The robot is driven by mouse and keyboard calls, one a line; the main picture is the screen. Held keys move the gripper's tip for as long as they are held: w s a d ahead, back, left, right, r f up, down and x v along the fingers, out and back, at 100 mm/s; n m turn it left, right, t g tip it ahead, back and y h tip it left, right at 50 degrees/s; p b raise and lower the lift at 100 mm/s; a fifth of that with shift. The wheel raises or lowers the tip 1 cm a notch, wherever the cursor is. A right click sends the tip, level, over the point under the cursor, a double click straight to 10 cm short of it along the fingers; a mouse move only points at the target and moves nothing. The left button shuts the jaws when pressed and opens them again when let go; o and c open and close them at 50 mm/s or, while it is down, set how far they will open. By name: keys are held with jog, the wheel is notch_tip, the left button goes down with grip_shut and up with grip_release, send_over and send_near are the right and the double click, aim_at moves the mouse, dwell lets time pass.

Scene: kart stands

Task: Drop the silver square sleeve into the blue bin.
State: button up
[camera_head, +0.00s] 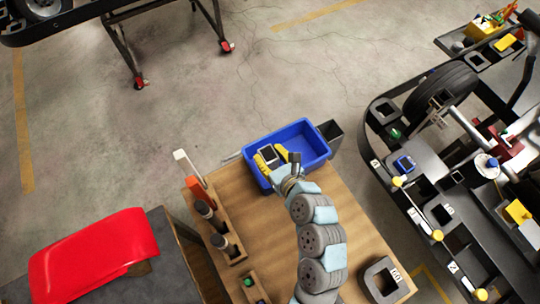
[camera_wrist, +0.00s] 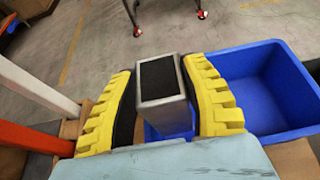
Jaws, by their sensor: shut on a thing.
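The silver square sleeve (camera_wrist: 163,114) is held between the two yellow toothed fingers of my gripper (camera_wrist: 162,100) in the wrist view. Its dark square top faces the camera. In the head view my gripper (camera_head: 270,158) is over the left part of the blue bin (camera_head: 317,150), with the sleeve (camera_head: 268,152) between its fingers. The blue bin also shows in the wrist view (camera_wrist: 270,90), mostly to the right of the fingers, with some blue below the sleeve. The visible part of its inside looks empty. The sleeve's lower end is hidden.
A wooden table (camera_head: 300,225) carries a rack (camera_head: 215,225) with upright tools at left and a dark square block (camera_head: 385,280) at front right. A dark box (camera_head: 332,133) stands behind the bin. A kart (camera_head: 450,190) is at right, a red panel (camera_head: 90,255) at lower left.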

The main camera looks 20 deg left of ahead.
jog(key=w+f, duration=0.1)
jog(key=w+a+f, duration=0.1)
jog(key=f, duration=0.1)
jog(key=shift+w+f+b, duration=0.15)
jog(key=shift+w+b, duration=0.1)
jog(key=shift+b, duration=0.05)
jog(key=shift+w+f, duration=0.2)
jog(key=shift+f, duration=0.2)
notch_tip(320, 180, down, 3)
jog(key=shift+r+b, duration=0.1)
jog(key=shift+b, duration=0.3)
jog(key=shift+r, duration=0.1)
jog(key=shift+f+p, duration=0.3)
jog(key=shift+f, duration=0.3)
jog(key=o, duration=1.1)
jog(key=shift+o, duration=0.2)
